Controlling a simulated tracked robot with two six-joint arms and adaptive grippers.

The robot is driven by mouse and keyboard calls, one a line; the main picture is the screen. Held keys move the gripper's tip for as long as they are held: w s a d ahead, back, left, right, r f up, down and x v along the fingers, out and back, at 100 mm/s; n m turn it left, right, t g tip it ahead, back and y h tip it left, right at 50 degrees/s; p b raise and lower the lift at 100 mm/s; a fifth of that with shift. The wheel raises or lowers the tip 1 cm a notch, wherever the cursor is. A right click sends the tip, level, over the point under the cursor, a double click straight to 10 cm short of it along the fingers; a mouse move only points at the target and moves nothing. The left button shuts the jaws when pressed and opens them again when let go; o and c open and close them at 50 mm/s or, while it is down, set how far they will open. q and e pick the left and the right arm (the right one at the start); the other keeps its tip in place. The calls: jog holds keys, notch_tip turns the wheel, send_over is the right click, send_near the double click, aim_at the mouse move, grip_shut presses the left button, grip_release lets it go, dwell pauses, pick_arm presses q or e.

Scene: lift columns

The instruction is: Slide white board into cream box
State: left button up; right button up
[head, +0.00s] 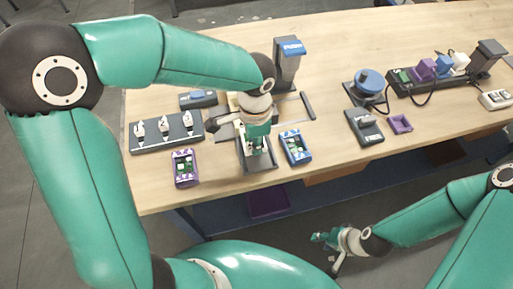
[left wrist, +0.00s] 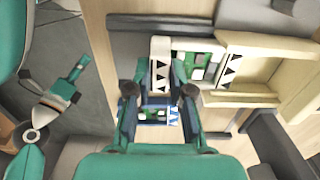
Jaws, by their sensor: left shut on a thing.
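In the left wrist view the white board (left wrist: 160,64) has a white end with black triangles and a green circuit part. My left gripper (left wrist: 159,90) is shut on its white end. The cream box (left wrist: 270,97) lies right of the board, and the board's green part reaches up to the box's near end; how far it is inside I cannot tell. In the head view my left gripper (head: 257,143) is over a grey fixture, and my arm hides most of the cream box. My right gripper (head: 328,250) is open and empty, off the table's front edge.
A purple box (head: 186,168) and a blue box (head: 296,147) with boards stand either side of the grey fixture (head: 262,166). A switch panel (head: 165,133) is left, a press post (head: 289,62) behind. A blue round device (head: 370,84) and purple tray (head: 400,123) are right.

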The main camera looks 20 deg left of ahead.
pick_arm(q)
jog(key=shift+w+a+p, duration=0.35)
jog(key=shift+w+a, duration=0.25)
jog(key=shift+w, duration=0.3)
jog(key=shift+w+a+p, duration=0.3)
jog(key=shift+w+a, duration=0.3)
jog(key=shift+w, duration=0.3)
jog(key=shift+w+a+p, duration=0.35)
jog(key=shift+w+a, duration=0.25)
jog(key=shift+w, duration=0.3)
jog(key=o, duration=0.8)
jog(key=shift+r+p, duration=2.3)
jog(key=shift+r, duration=0.75)
jog(key=shift+s+f, duration=0.1)
